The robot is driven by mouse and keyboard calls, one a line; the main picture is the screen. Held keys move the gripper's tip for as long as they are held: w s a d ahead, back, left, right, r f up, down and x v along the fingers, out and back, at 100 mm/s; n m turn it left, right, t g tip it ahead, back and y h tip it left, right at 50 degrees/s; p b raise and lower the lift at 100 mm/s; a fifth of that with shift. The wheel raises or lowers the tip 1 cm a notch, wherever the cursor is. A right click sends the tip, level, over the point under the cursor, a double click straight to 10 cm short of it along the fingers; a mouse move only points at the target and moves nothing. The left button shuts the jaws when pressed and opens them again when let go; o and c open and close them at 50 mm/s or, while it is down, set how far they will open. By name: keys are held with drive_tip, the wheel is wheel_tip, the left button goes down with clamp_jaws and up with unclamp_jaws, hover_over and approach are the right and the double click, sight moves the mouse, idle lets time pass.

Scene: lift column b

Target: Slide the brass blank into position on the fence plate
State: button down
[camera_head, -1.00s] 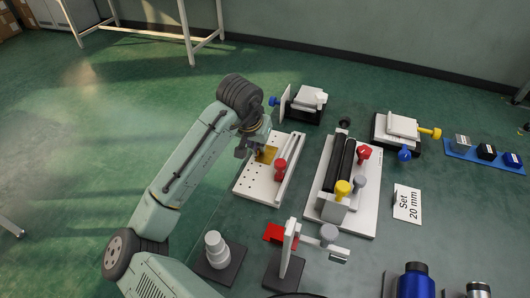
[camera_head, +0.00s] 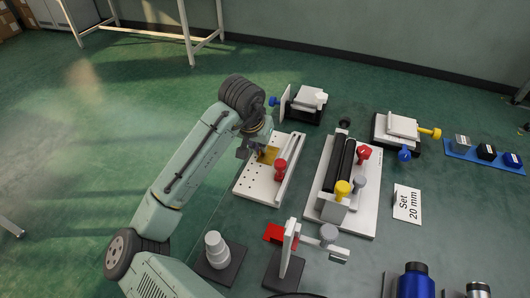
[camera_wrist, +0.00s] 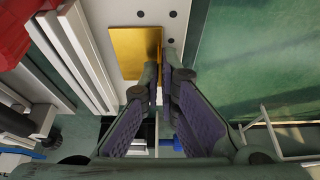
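The brass blank (camera_head: 267,155) lies on the white, perforated fence plate (camera_head: 254,186), near its far end. In the wrist view the blank (camera_wrist: 132,52) is a flat gold square with a darker strip along its right edge. My gripper (camera_wrist: 160,72) comes in from the plate's left side in the head view. Its fingertips are close together, one on each side of the darker strip, and look closed on it; the exact contact is partly hidden. A long pale fence rail (camera_head: 290,158) runs along the plate's right side, apart from the blank. A red knob (camera_head: 280,169) stands beside the rail.
A roller fixture (camera_head: 338,172) with coloured knobs stands right of the plate. A slide unit (camera_head: 305,102) with a blue knob stands behind it. A red-tabbed stand (camera_head: 287,250) and a grey stepped post (camera_head: 216,248) are in front. Green floor is open at left.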

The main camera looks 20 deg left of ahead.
drive_tip(key=shift+d, duration=1.25)
drive_tip(key=c, duration=1.7)
unclamp_jaws()
drive_tip(key=v, duration=1.2)
drive_tip(key=shift+s, duration=0.1)
